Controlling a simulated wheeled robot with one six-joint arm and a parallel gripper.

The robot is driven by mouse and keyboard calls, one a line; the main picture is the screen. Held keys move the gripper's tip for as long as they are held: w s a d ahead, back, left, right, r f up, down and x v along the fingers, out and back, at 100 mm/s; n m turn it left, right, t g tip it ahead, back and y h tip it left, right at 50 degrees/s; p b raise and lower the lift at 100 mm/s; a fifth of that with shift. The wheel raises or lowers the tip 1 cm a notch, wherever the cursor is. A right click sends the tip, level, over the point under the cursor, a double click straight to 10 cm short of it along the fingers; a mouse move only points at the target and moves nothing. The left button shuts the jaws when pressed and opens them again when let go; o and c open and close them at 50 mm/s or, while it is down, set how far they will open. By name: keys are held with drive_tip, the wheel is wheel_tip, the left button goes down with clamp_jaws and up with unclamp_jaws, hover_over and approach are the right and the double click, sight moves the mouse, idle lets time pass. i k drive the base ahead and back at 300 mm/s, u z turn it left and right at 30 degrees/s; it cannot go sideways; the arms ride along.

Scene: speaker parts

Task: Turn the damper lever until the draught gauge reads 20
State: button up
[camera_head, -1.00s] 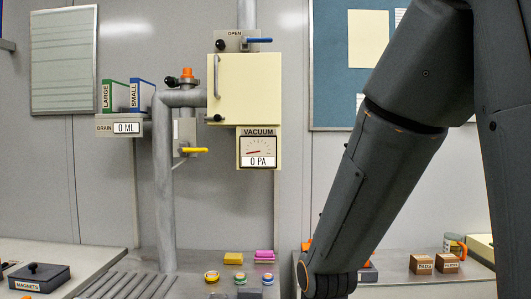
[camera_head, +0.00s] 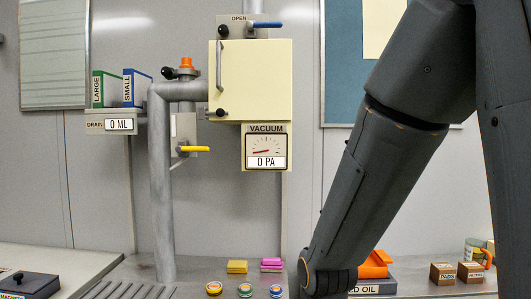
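A lever with a blue handle (camera_head: 264,25) sits on a grey plate labelled OPEN (camera_head: 237,20), above a cream box on the pipe. The handle points right and lies about level. I cannot tell for certain that this is the damper lever. The gauge labelled VACUUM (camera_head: 265,147) hangs below the cream box. Its display reads 0 PA and its red needle points to the lower left. My gripper is out of view; only my dark arm shows on the right, bent low near the counter.
The cream box (camera_head: 265,80) has a door handle. A yellow lever (camera_head: 193,149) and an orange-capped valve (camera_head: 186,65) are on the left. The DRAIN display (camera_head: 118,125) reads 0 ML. Rolls of tape (camera_head: 245,290) and an orange item (camera_head: 375,264) are on the counter.

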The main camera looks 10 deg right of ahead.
sight(250, 25)
drive_tip(key=u, duration=2.25)
drive_tip(key=i, duration=1.4)
drive_tip(key=z, duration=3.35)
